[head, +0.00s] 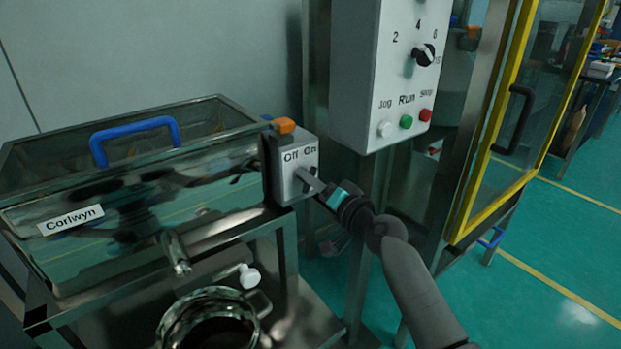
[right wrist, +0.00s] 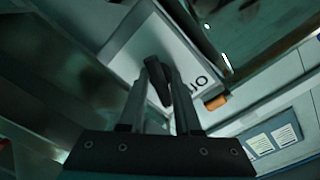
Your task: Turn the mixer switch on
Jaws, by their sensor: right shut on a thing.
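The mixer switch box (head: 282,180) is a small grey box on the right end of the steel machine, marked "Off" and "On". My right gripper (head: 310,184) reaches it from the right, with its fingers at the front of the box below the "On" mark. In the right wrist view my right gripper (right wrist: 159,72) has its two fingers on either side of the dark switch knob (right wrist: 155,75) and is shut on it. The knob is mostly hidden by the fingers in the head view, so its exact setting is hard to tell. My left gripper is not in view.
A grey control panel (head: 365,75) with a dial and buttons hangs close above my right arm. A yellow-framed door (head: 487,120) stands at right.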

